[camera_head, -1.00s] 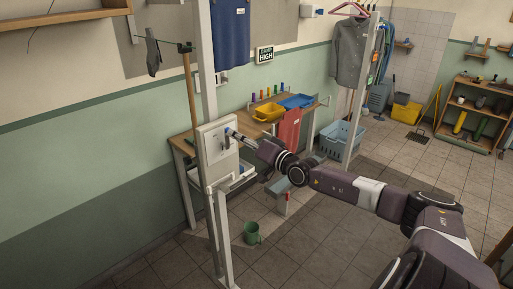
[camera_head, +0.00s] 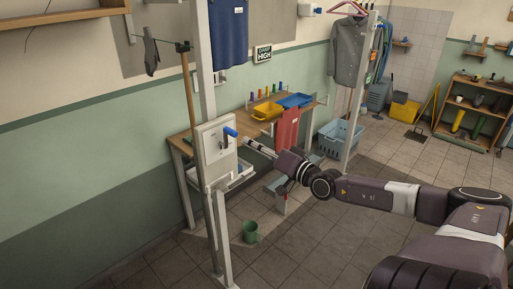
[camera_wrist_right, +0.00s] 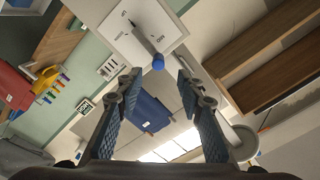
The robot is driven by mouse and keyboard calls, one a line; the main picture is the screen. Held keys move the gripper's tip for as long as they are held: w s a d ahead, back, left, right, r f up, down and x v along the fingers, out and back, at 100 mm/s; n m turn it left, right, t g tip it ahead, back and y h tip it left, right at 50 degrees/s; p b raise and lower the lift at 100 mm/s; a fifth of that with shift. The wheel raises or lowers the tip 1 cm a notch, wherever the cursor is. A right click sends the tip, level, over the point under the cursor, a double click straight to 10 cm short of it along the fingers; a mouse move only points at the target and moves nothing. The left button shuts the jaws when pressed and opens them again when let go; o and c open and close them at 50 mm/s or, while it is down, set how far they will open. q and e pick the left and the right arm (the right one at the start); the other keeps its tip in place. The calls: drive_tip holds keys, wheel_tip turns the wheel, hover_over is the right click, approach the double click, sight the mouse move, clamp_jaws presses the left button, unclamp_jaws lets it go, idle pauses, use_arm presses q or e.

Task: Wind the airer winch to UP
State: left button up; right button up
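The airer winch is a pale panel (camera_head: 213,160) on the white post, with a dark crank and a blue handle (camera_head: 230,132) near its upper right edge. In the right wrist view the panel (camera_wrist_right: 117,31) carries small printed labels, one of which seems to read UP. The dark crank arm there runs from near that label to the blue handle (camera_wrist_right: 158,62). My right gripper (camera_head: 246,140) is just right of the handle, apart from it. Its two fingers (camera_wrist_right: 157,82) are spread and empty, with the handle beyond their tips. My left gripper is out of view.
A workbench (camera_head: 190,143) with a yellow tray (camera_head: 267,111) and a blue tray (camera_head: 296,101) stands behind the winch. A green mug (camera_head: 251,232) is on the floor near the post. A blue crate (camera_head: 338,139) stands under the hanging shirt.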

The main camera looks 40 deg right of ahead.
drive_tip(key=shift+s, duration=0.4)
idle(0.4)
